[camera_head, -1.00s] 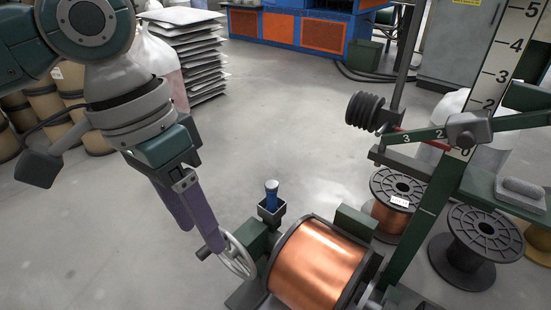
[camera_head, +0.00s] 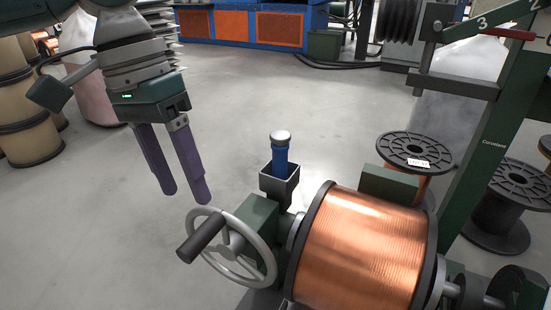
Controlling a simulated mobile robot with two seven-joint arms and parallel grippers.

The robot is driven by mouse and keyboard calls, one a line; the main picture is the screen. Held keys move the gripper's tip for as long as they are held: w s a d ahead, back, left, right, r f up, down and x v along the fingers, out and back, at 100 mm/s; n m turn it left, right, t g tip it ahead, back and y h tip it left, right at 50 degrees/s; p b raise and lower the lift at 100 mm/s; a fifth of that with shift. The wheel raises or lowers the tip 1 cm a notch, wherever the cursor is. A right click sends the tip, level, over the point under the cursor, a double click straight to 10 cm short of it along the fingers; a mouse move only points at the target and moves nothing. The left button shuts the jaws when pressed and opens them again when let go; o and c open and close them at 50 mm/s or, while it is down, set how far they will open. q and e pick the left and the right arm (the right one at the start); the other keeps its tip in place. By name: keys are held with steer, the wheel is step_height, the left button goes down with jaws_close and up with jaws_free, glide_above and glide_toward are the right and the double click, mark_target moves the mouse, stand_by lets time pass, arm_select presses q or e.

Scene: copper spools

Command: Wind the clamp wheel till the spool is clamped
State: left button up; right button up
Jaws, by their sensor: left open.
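The clamp wheel (camera_head: 268,262) is a grey spoked handwheel with a dark crank handle (camera_head: 201,239) sticking out toward the left. It sits at the left end of the winding stand, on a green block (camera_head: 252,222). The copper spool (camera_head: 365,245) lies on its side in the stand, to the right of the wheel, with dark flanges. My left gripper (camera_head: 184,198) is open, with two purple fingers pointing down. It is empty and above and left of the wheel, apart from the handle in the picture. My right gripper is not in view.
A blue-handled tool (camera_head: 280,152) stands in a small dark holder (camera_head: 279,185) behind the wheel. Other spools (camera_head: 415,152) stand on the floor at the right, beside a green post (camera_head: 487,145). Tan drums (camera_head: 22,120) are at the left. The floor between is clear.

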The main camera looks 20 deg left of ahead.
mark_target(200, 229)
arm_select(q)
steer(key=f+b, duration=0.1)
steer(key=f, duration=0.1)
steer(key=f+b, duration=0.4)
steer(key=shift+d+f, duration=0.4)
steer(key=shift+d+f+b, duration=0.2)
steer(key=shift+f+b, duration=0.2)
steer(key=shift+f, duration=0.05)
jaws_close()
steer(key=shift+s, duration=0.1)
stand_by(0.5)
